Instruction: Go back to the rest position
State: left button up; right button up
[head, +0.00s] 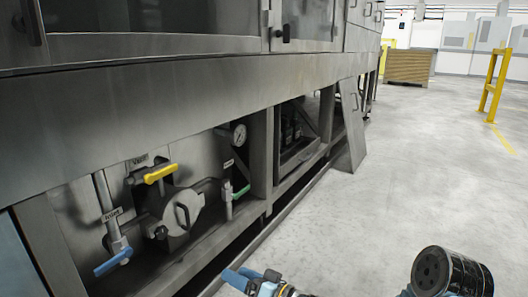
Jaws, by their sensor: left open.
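My left gripper (238,277) shows at the bottom edge, with its blue fingers above the pale floor. It is open and I see nothing between its fingers. It is apart from the valves in the picture, to the right of the machine's lower bay. The rest of it is cut off by the picture edge. My right gripper is not in view.
The grey machine (190,90) fills the left side. Its open lower bay holds a yellow valve handle (160,173), a blue handle (113,263), a green handle (242,191) and a gauge (238,134). A panel (351,125) leans out. Open floor (400,180) lies right; a yellow barrier (494,85) stands beyond.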

pick_arm(q)
jog(key=s+a+f+m+g+h, duration=0.1)
jog(key=s+a+f+g+h, duration=0.15)
jog(key=f, duration=0.35)
jog(key=s+a+f+m+g+h, duration=0.1)
jog(key=s+a+f+g, duration=0.2)
jog(key=f, duration=0.4)
jog(key=s+a+f+m+g+h, duration=0.1)
jog(key=a+f+g+h, duration=0.1)
jog(key=a+f, duration=0.3)
jog(key=s+d+f+g+h, duration=0.2)
jog(key=s+f+h, duration=0.4)
jog(key=s+f, duration=0.15)
jog(key=s+d+f+g+h, duration=0.3)
jog(key=s+f+h, duration=0.3)
jog(key=s, duration=0.2)
notch_tip(320, 180, up, 18)
jog(key=t+h+p, duration=0.2)
jog(key=t+p, duration=0.1)
jog(key=p, duration=1.4)
jog(key=shift+w+a+n+t+p, duration=0.15)
jog(key=shift+a+n+t+p, duration=0.15)
jog(key=shift+n+t+p, duration=0.1)
